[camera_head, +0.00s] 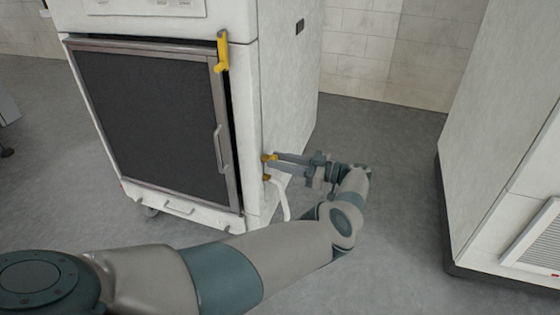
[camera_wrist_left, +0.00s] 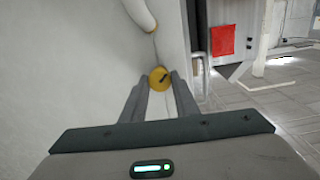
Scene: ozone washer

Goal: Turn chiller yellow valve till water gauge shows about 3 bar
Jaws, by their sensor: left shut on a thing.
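The chiller (camera_head: 290,75) is a white cabinet with a dark front panel. A small yellow valve (camera_head: 268,157) sits low on its right side, and a second yellow fitting (camera_head: 266,177) shows just below it. My left gripper (camera_head: 276,159) reaches in from the right of the chiller, with its fingertips at the upper yellow valve. In the left wrist view, the round yellow valve (camera_wrist_left: 159,77) with a dark mark lies between the two fingertips (camera_wrist_left: 160,84), and the gripper is shut on it. No readable water gauge shows. My right gripper is in neither view.
A yellow handle (camera_head: 222,52) is at the upper right of the chiller's front. A white pipe (camera_head: 280,196) bends down below the valve. Another white cabinet (camera_head: 505,130) stands at the right, with grey floor (camera_head: 385,150) between the cabinets.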

